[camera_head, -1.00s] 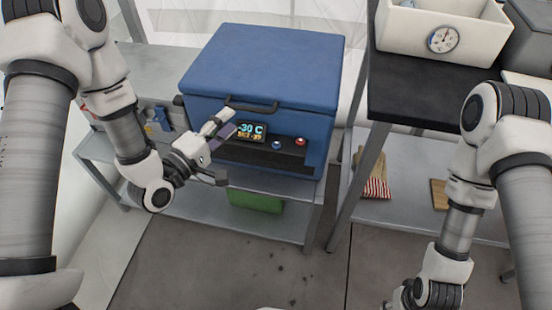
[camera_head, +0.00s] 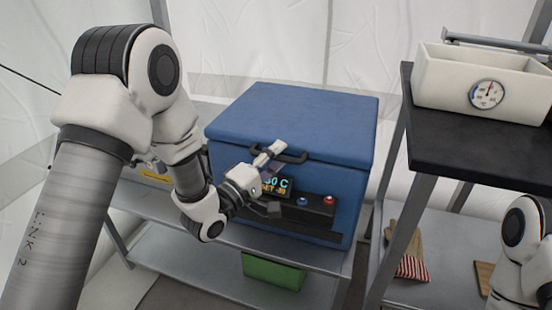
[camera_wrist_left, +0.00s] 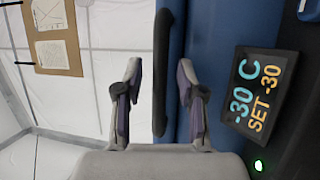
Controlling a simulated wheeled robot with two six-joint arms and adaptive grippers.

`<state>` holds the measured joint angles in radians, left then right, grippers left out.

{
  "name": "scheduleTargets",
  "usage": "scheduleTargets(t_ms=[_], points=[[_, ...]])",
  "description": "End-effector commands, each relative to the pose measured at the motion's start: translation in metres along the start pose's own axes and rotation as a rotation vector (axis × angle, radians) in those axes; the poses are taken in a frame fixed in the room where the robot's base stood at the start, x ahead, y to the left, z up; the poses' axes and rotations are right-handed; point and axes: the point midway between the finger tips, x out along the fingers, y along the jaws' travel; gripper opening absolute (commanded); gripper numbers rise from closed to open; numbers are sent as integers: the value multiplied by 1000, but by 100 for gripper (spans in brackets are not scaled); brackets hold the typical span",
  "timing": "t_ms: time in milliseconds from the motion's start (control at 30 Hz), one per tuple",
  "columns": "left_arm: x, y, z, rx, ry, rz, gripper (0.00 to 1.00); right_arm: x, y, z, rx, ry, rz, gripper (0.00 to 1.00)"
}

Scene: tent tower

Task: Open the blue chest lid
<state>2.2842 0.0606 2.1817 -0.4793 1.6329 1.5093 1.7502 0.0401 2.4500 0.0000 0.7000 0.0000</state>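The blue chest (camera_head: 335,215) stands on a metal bench. Its blue lid (camera_head: 295,118) is shut. A dark bar handle (camera_head: 296,157) sits on the lid's front edge; it also shows upright in the left wrist view (camera_wrist_left: 162,75). My left gripper (camera_head: 270,180) is at the chest's front. In the left wrist view the left gripper (camera_wrist_left: 158,85) is open, with one finger on each side of the handle's lower end. I cannot tell whether either finger touches the handle. My right gripper is out of view; only part of the right arm shows at the lower right.
The chest's display (camera_wrist_left: 255,95) reads -30 C. A black-topped table (camera_head: 480,140) stands to the right, with a white bin (camera_head: 450,75) bearing a gauge. A green box (camera_head: 272,272) is on the shelf below. A pinned board (camera_wrist_left: 52,38) hangs on the tent wall.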

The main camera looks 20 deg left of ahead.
Motion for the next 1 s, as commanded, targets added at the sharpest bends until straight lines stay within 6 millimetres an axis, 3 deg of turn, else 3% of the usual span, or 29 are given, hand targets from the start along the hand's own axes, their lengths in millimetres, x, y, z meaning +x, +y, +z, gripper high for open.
scheduleTargets(t_ms=[100, 233, 467, 667, 867, 1000], points=[[0, 0, 0, 0, 0, 0, 39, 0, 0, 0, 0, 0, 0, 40], [0, 0, 0, 0, 0, 0, 0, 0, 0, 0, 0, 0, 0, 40], [0, 0, 0, 0, 0, -1, 0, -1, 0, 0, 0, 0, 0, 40], [2, 13, -1, -7, 0, -16, 0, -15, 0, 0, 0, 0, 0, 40], [10, 44, -4, -28, -1, -70, 0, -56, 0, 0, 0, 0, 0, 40], [20, 76, -8, -54, -1, -133, 0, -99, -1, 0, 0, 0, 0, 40]])
